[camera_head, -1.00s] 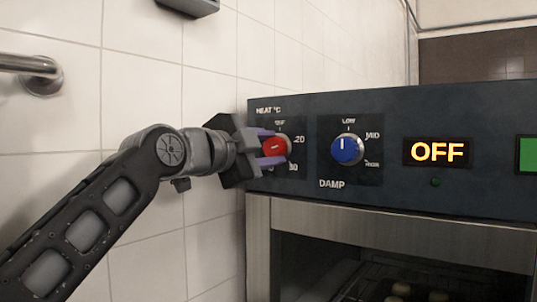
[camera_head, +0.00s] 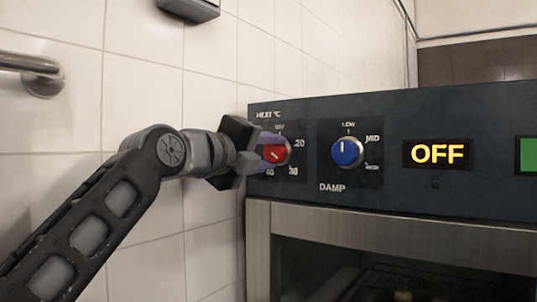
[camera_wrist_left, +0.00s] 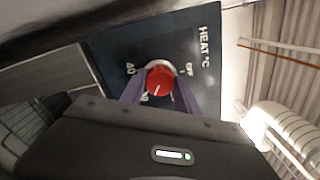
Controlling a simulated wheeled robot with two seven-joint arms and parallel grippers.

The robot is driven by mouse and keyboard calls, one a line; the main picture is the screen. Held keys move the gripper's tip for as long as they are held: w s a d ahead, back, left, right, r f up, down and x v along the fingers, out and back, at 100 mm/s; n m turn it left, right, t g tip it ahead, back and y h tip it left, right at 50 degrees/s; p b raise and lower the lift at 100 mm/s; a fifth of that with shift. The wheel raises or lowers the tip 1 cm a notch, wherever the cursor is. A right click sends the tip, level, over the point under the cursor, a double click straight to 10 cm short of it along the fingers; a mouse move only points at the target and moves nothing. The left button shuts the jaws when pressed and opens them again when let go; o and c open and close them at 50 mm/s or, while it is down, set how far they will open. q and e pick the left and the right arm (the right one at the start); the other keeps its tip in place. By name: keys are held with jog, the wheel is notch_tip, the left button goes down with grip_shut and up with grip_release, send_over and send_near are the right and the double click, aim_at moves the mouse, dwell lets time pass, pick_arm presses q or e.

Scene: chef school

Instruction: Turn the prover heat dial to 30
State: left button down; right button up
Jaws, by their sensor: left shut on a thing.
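The red heat dial (camera_head: 276,154) sits at the left of the prover's dark front panel, marked HEAT °C with OFF, 20, 30 and 40 around it. My left gripper (camera_head: 271,151) reaches in from the left and is shut on the dial, its purple fingers on opposite sides. The white mark on the dial slants down and right, about towards the 30. In the left wrist view the dial (camera_wrist_left: 160,80) shows between the fingers (camera_wrist_left: 160,93); the 40 and OFF are readable there, the 30 is partly covered. My right gripper is not in view.
A blue damp dial (camera_head: 347,151) is close to the right, pointing up at LOW. A display (camera_head: 437,152) reads OFF, with a green button (camera_head: 527,155) at the right edge. A metal rail (camera_head: 35,72) is on the tiled wall at the left.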

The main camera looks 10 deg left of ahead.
pick_arm(q)
jog(key=shift+f+m, duration=0.1)
jog(key=shift+m, duration=1.1)
jog(key=c, duration=0.9)
grip_release()
jog(key=b+v, duration=0.3)
jog(key=v, duration=0.4)
jog(key=shift+s, duration=0.4)
